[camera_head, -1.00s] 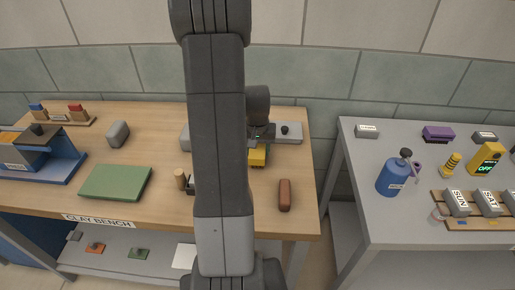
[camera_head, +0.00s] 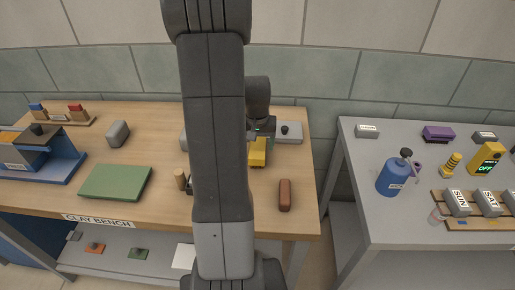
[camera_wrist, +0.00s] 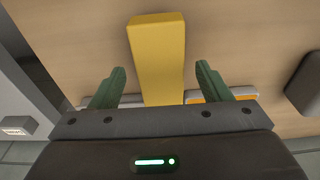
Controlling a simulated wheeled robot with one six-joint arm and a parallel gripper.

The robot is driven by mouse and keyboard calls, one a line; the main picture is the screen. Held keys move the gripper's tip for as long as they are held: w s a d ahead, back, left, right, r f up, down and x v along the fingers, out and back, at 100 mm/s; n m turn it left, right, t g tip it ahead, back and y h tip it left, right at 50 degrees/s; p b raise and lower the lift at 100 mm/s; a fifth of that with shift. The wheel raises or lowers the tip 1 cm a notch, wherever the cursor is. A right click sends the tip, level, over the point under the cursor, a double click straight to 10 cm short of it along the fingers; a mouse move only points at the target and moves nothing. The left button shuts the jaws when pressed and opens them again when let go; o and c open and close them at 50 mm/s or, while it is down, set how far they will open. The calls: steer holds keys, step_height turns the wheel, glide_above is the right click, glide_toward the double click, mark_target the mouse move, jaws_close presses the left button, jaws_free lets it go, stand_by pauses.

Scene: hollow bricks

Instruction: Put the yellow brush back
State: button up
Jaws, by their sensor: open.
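A long yellow block, apparently the yellow brush (camera_wrist: 158,50), lies on the wooden bench in the wrist view. No bristles can be made out on it. It also shows in the head view (camera_head: 258,153), partly hidden by my arm. My gripper (camera_wrist: 160,69) is open, with one green finger on each side of the block and a visible gap to each. I cannot tell how far above the bench the fingertips are. A wooden rack (camera_head: 52,118) at the bench's back left holds a blue-topped and a red-topped piece.
A brown block (camera_head: 284,195) lies near the bench's front right. A green slab (camera_head: 116,182), a grey block (camera_head: 118,133) and a blue stand (camera_head: 50,160) are on the left. A separate grey table (camera_head: 400,228) with a blue bottle (camera_head: 393,177) stands right, across a gap.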

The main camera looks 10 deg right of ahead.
mark_target(257, 147)
step_height(257, 147, up, 9)
steer(key=s, duration=0.1)
steer(key=shift+a, duration=0.15)
steer(key=f, duration=0.4)
steer(key=w+f, duration=0.1)
steer(key=f, duration=0.7)
steer(key=shift+w+d+f, duration=0.15)
steer(key=shift+w+d, duration=0.05)
steer(key=shift+w, duration=0.05)
steer(key=shift+r, duration=2)
